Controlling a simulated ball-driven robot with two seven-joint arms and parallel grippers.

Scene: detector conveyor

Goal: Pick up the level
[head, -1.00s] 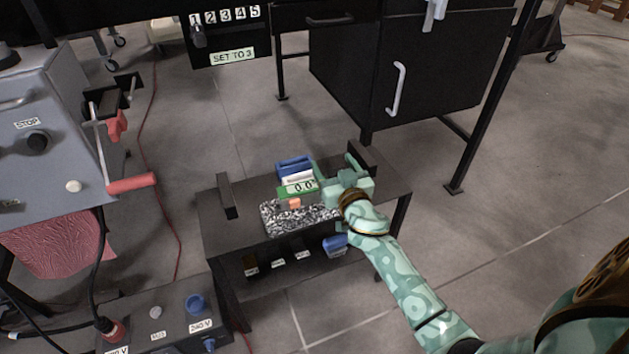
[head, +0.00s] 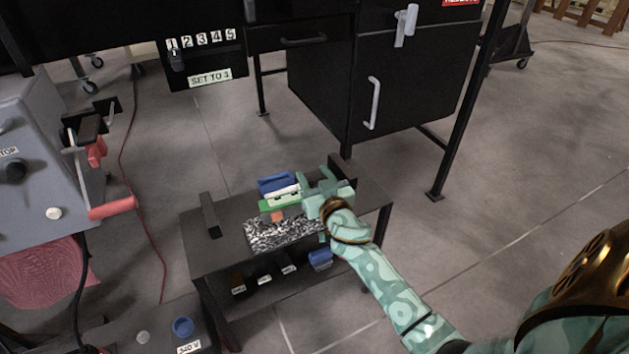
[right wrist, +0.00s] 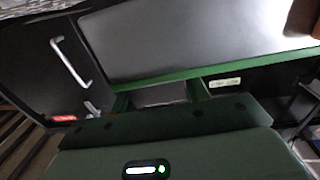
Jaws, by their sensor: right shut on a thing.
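The level (head: 279,203), a green block whose upper face looks pale, is above the small dark table, beside my right gripper. My right gripper (head: 316,177) is at its right end and is shut on it. In the right wrist view, a large grey face with a green edge (right wrist: 215,70), which looks like the level, lies across my right gripper's fingers (right wrist: 160,97). The level's display cannot be read now. I cannot tell whether the level touches what is under it. My left gripper is not in view.
The small dark table (head: 205,258) has upright end plates and a lower shelf. A speckled black-and-white block (head: 284,235), an orange piece (head: 277,216) and a blue item (head: 277,184) are close to the level. Another blue item (head: 320,259) is on the shelf. A black cabinet (head: 400,70) stands behind.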

